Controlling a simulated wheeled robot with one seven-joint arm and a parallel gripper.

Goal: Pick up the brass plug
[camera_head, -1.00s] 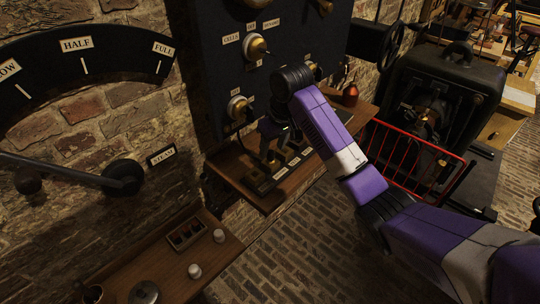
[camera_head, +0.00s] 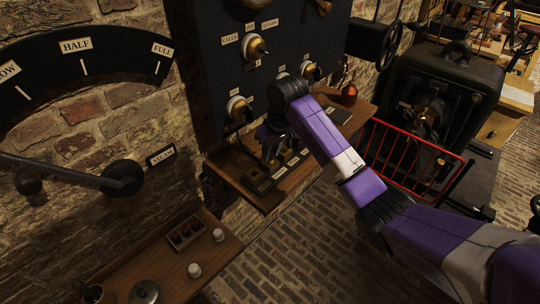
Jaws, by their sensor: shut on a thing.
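My gripper (camera_head: 269,152) points down over the small wooden shelf (camera_head: 267,205) below the dark panel. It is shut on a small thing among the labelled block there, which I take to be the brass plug. The plug itself is too small and dark to make out, and the fingers and wrist hide most of it. I cannot tell whether it is still seated in the block (camera_head: 256,185) or raised from it. My purple arm reaches in from the lower right.
The dark panel (camera_head: 222,70) with brass knobs (camera_head: 238,108) stands close behind my wrist. A red-brown flask (camera_head: 349,94) stands on the shelf's far end. A red rail (camera_head: 415,150) runs to the right. A lower bench (camera_head: 165,262) holds white cups (camera_head: 194,270).

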